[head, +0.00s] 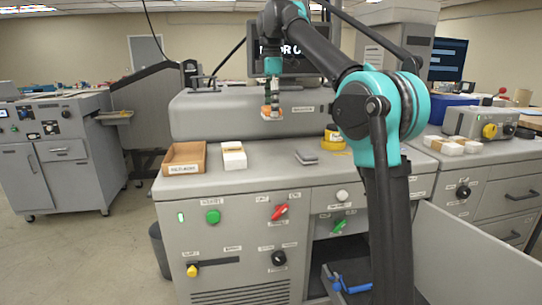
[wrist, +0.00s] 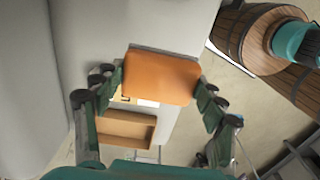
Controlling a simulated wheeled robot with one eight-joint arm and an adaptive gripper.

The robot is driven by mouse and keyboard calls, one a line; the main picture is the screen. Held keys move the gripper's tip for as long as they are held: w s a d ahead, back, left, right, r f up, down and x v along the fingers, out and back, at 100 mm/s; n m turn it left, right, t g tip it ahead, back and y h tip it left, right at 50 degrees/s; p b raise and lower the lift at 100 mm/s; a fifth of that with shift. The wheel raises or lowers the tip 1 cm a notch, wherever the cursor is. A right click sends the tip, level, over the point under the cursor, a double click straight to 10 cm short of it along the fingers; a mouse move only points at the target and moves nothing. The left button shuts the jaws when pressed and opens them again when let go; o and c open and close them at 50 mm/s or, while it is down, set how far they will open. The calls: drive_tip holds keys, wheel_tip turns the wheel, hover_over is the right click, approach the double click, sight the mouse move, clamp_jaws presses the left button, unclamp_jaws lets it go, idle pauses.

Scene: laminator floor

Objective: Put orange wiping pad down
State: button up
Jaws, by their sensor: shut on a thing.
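The orange wiping pad (wrist: 160,78) is held between the two fingers of my gripper (wrist: 161,88) in the wrist view. In the head view my gripper (head: 271,108) is shut on the pad (head: 266,113), raised above the laminator's grey worktop (head: 262,178) and in front of its long grey housing (head: 195,118). Only a small part of the pad shows in the head view. A shallow brown tray (head: 185,170) with a white label stands at the worktop's left end. It also shows below the pad in the wrist view (wrist: 128,142).
A white stack (head: 233,157) stands right of the tray. A flat grey item (head: 306,157) and a yellow roll (head: 334,138) lie further right. The worktop between the white stack and the grey item is clear. Knobs and a red handle (head: 279,212) sit on the front panel.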

sight(271, 119)
wheel_tip(271, 119, down, 16)
idle(0.5)
drive_tip(key=shift+f, duration=0.1)
drive_tip(key=o, duration=1.2)
wheel_tip(271, 119, up, 12)
drive_tip(key=shift+r, duration=0.15)
